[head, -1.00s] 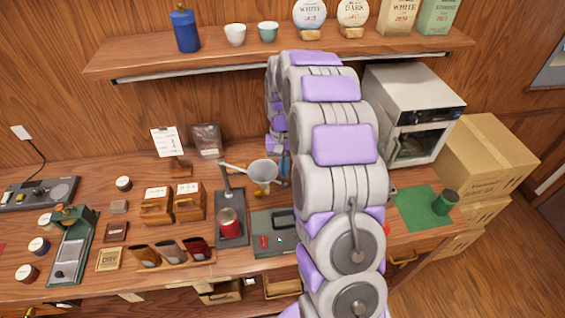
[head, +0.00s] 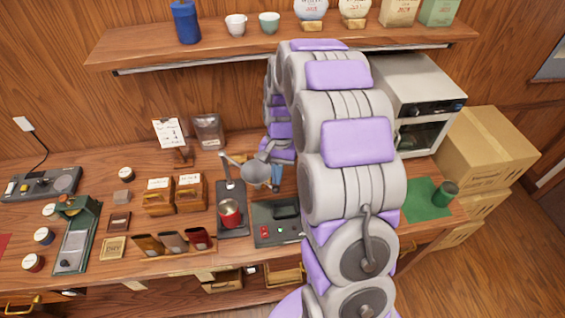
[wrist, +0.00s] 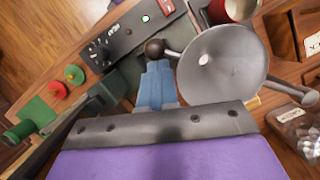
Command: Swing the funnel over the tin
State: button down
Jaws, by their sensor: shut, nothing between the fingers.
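The grey metal funnel (head: 256,174) hangs from a pivot arm on a dark stand (head: 231,190), behind and to the right of the red tin (head: 229,216). The tin stands on the base of that stand, not under the funnel. In the wrist view the funnel (wrist: 225,65) shows its bowl and hole, with the tin (wrist: 238,8) at the top edge. A dark ball knob (wrist: 154,48) sticks out from the funnel's side. My gripper (wrist: 155,66) has its blue fingers shut and empty, right by the knob; I cannot tell if they touch it.
A dark green-grey device (head: 274,222) with red and green buttons lies right of the stand. Wooden boxes (head: 160,200) and a rack of scoops (head: 172,241) are to its left. A shelf (head: 200,48) runs above. A bag (head: 208,132) stands at the back.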

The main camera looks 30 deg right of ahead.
jog(key=s+a+m+t+y+p, duration=0.1)
jog(key=a+m+p, duration=0.5)
jog(key=a, duration=0.9)
jog(key=shift+s+m+t, duration=0.5)
jog(key=shift+s+m, duration=0.45)
jog(key=shift+m, duration=0.35)
jog(key=shift+d+p, duration=0.1)
jog(key=shift+p, duration=0.2)
